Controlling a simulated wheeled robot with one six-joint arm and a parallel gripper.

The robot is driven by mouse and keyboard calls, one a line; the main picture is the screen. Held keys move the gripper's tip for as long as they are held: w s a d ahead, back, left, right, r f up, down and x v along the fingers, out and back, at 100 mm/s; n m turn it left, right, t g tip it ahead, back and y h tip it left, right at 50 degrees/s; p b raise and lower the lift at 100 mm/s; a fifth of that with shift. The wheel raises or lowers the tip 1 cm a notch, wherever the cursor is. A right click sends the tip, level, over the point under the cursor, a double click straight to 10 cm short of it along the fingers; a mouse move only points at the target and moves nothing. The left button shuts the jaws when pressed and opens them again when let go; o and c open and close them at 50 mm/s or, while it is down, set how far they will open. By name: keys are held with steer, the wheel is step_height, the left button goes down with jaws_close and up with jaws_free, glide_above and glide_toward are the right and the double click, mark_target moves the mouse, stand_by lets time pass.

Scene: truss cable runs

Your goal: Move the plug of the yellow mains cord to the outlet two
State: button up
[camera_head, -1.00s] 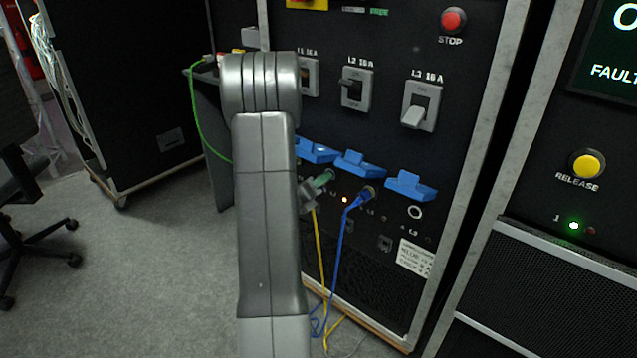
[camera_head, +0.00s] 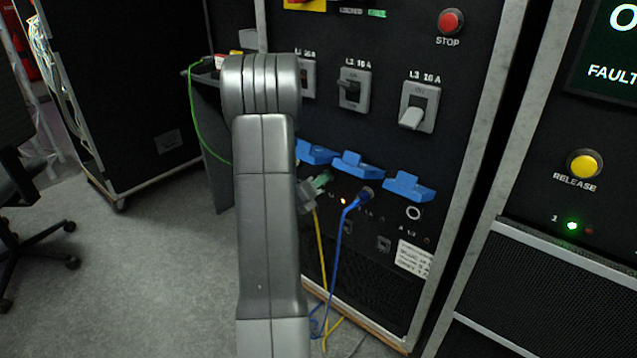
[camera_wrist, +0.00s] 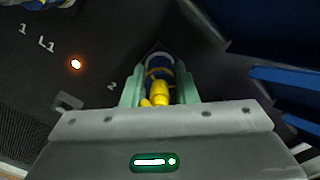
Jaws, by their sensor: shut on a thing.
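My gripper (camera_wrist: 159,90) has green fingers shut on the plug of the yellow mains cord (camera_wrist: 160,92), a yellow and dark blue plug. In the wrist view the plug's front end points at the black panel; whether it sits in a socket is hidden. In the head view my gripper (camera_head: 318,188) is at the panel below the blue lids, left of the blue cord's plug (camera_head: 363,195), partly behind my arm. The yellow cord (camera_head: 321,245) hangs down from it.
Blue lids (camera_head: 408,187) stick out above the sockets. An empty round socket (camera_head: 413,213) is at right. The blue cord (camera_head: 338,260) hangs close beside the yellow one. Breaker switches (camera_head: 420,106) are above.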

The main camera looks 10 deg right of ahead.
steer(key=shift+d+b, duration=0.1)
steer(key=shift+b, duration=0.25)
steer(key=shift+f+m, duration=0.1)
steer(key=shift+m, duration=0.3)
steer(key=shift+w+m+b, duration=0.1)
steer(key=shift+m+b, duration=0.4)
steer(key=shift+b, duration=0.35)
steer(key=shift+r+m+b, duration=0.2)
steer(key=shift+m+b, duration=0.1)
steer(key=shift+m, duration=0.2)
steer(key=shift+f+b, duration=0.1)
steer(key=shift+b, duration=0.35)
steer(key=shift+d+m+b, duration=0.1)
steer(key=shift+m+b, duration=0.5)
steer(key=shift+m, duration=0.1)
steer(key=shift+m+b, duration=1.1)
steer(key=shift+b, duration=0.3)
